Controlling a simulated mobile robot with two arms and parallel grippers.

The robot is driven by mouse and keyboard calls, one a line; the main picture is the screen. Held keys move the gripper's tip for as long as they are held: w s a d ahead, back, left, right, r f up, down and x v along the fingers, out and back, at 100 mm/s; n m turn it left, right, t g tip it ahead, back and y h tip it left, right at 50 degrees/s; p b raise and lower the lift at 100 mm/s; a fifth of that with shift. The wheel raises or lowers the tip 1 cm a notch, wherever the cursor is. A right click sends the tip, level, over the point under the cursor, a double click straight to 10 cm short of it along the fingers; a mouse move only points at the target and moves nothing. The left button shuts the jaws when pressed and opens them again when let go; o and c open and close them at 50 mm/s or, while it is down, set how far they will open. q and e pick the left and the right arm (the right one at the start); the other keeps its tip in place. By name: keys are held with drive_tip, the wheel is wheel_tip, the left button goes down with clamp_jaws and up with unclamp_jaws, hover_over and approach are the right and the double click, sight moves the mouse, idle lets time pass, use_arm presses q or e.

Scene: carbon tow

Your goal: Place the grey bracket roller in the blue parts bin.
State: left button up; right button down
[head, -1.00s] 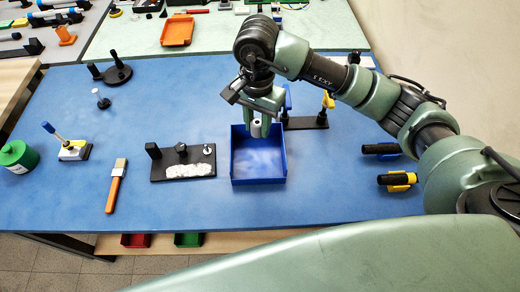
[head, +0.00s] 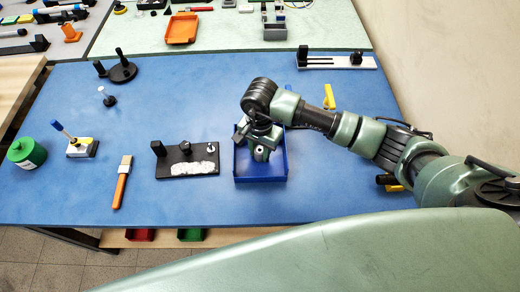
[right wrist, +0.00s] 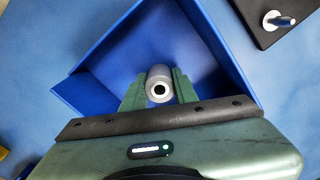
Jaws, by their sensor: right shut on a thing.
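The grey bracket roller (right wrist: 158,83) is a short grey cylinder with a dark bore, held between the green fingers of my right gripper (right wrist: 159,90) in the right wrist view. In the head view the roller (head: 260,151) shows small below my right gripper (head: 260,148). The blue parts bin (head: 262,179) is a square open box, and the gripper and roller are over it. The bin's wall (right wrist: 207,33) surrounds them in the right wrist view. I cannot tell whether the roller touches the floor. My left gripper is not in view.
A black bracket plate (head: 178,171) with posts and a white patch lies left of the bin. The blue table in front of the bin is clear.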

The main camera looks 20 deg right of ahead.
drive_tip(key=shift+f, duration=0.15)
drive_tip(key=c, duration=1.1)
unclamp_jaws()
drive_tip(key=shift+r, duration=0.2)
drive_tip(key=shift+w+r, duration=0.1)
drive_tip(key=shift+r, duration=0.2)
wheel_tip(320, 180, up, 11)
drive_tip(key=b, duration=0.3)
drive_tip(key=shift+r, duration=0.2)
